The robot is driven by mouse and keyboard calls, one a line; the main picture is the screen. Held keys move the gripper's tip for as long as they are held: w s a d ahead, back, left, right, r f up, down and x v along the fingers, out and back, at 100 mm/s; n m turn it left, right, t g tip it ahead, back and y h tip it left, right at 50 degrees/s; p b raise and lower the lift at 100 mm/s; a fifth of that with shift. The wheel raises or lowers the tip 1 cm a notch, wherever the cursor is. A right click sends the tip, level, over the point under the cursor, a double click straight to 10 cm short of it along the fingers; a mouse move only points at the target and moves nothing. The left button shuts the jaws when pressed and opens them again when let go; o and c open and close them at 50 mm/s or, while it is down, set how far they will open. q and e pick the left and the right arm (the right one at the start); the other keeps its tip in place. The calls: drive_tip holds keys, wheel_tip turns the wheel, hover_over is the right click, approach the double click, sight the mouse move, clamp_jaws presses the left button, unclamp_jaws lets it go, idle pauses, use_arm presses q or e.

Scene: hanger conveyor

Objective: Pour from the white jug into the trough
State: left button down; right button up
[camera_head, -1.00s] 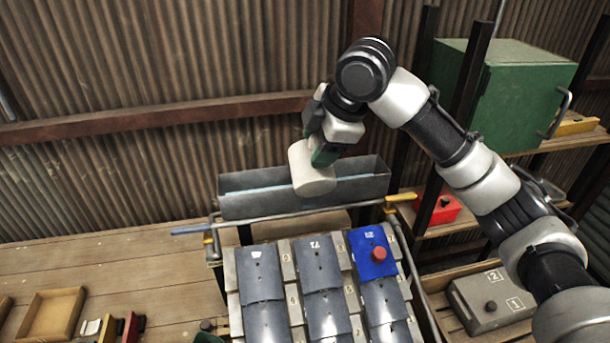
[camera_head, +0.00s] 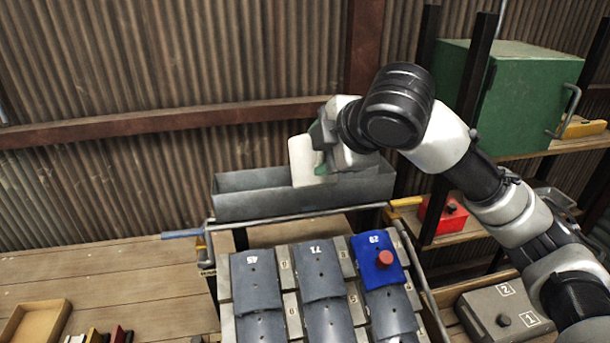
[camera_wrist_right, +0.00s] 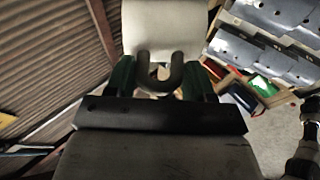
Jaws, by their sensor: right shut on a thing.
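The white jug (camera_head: 304,160) is held over the grey metal trough (camera_head: 245,206) at the back of the table, and it hides part of the trough's middle. My right gripper (camera_head: 324,150) is shut on the jug. In the right wrist view the gripper (camera_wrist_right: 160,80) has green fingers on either side of the jug's curved handle, with the pale jug body (camera_wrist_right: 165,28) beyond. The inside of the jug does not show. The visible inside of the trough looks grey. My left gripper is not in view.
A rail with a blue end (camera_head: 182,234) runs in front of the trough. Grey numbered panels and a blue panel with a red knob (camera_head: 385,258) stand nearer. A green cabinet (camera_head: 510,100) and a red box (camera_head: 442,214) are at right. The left tabletop is mostly clear.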

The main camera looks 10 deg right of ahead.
sight(323, 183)
drive_tip(key=f+t+b, duration=0.1)
drive_tip(key=b, duration=0.2)
drive_tip(key=f+t+b, duration=0.1)
drive_tip(key=t+b, duration=0.1)
drive_tip(key=b, duration=0.1)
drive_tip(key=s+f+t+b, duration=0.1)
drive_tip(key=b, duration=0.2)
drive_tip(key=shift+f+n+t+y, duration=0.25)
drive_tip(key=shift+n+t+y, duration=0.05)
drive_tip(key=shift+n, duration=0.1)
drive_tip(key=f+b, duration=0.1)
drive_tip(key=b, duration=0.1)
drive_tip(key=f+t+b, duration=0.1)
drive_tip(key=b, duration=0.1)
drive_tip(key=f+t+b, duration=0.1)
drive_tip(key=b, duration=0.1)
drive_tip(key=shift+w+n, duration=0.3)
drive_tip(key=shift+t, duration=0.4)
drive_tip(key=shift+r, duration=0.15)
